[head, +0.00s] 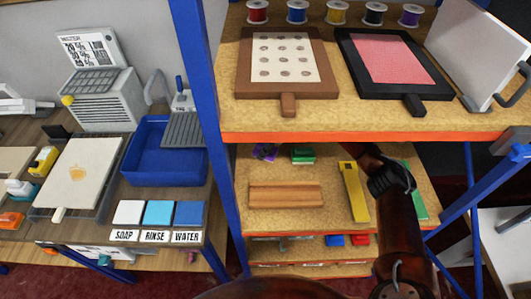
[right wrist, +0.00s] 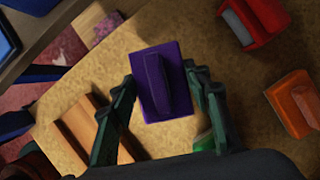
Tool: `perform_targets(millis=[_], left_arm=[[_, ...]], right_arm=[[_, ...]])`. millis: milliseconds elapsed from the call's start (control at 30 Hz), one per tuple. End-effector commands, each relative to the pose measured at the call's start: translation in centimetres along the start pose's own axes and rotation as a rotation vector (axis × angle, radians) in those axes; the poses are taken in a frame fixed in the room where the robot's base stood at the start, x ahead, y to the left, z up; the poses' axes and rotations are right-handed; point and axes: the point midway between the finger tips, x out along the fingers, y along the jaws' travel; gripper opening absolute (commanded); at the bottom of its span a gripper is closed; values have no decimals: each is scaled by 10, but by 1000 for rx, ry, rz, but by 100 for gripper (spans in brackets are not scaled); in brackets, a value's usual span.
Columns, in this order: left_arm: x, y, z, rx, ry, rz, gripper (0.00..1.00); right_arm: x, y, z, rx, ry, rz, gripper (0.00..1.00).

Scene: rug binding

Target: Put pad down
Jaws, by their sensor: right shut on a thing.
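A purple pad (right wrist: 163,102) with a raised ridge handle is between the fingers of my right gripper (right wrist: 160,77) in the right wrist view. The fingers are shut on it. A purple piece (head: 265,152) shows in the head view under the upper shelf's front edge, over the left part of the middle shelf (head: 325,215). Whether the pad touches the shelf board I cannot tell. My right arm reaches in under the upper shelf from the right, and its fingertips are hidden in the head view. My left gripper is not in view.
A wooden block (head: 285,194) and a yellow tool (head: 353,191) lie on the middle shelf. A green piece (head: 303,155) is right of the purple one. Red (right wrist: 250,20) and orange (right wrist: 295,105) handled pieces stand nearby. The upper shelf's orange edge (head: 370,134) hangs overhead.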

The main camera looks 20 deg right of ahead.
Motion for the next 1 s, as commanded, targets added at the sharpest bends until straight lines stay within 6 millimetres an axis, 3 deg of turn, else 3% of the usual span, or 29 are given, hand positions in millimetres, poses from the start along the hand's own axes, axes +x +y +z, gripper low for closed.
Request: perform_targets(millis=[233,667,700,933,1000], left_arm=[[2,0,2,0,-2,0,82],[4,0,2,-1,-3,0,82],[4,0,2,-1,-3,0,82],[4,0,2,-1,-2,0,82],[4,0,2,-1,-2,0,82]], right_arm=[[32,-5,-9,2,1,1,12],[38,-5,-12,1,1,0,12],[39,-5,-12,1,2,0,46],[38,-5,-11,1,1,0,61],[38,-5,-11,1,1,0,62]])
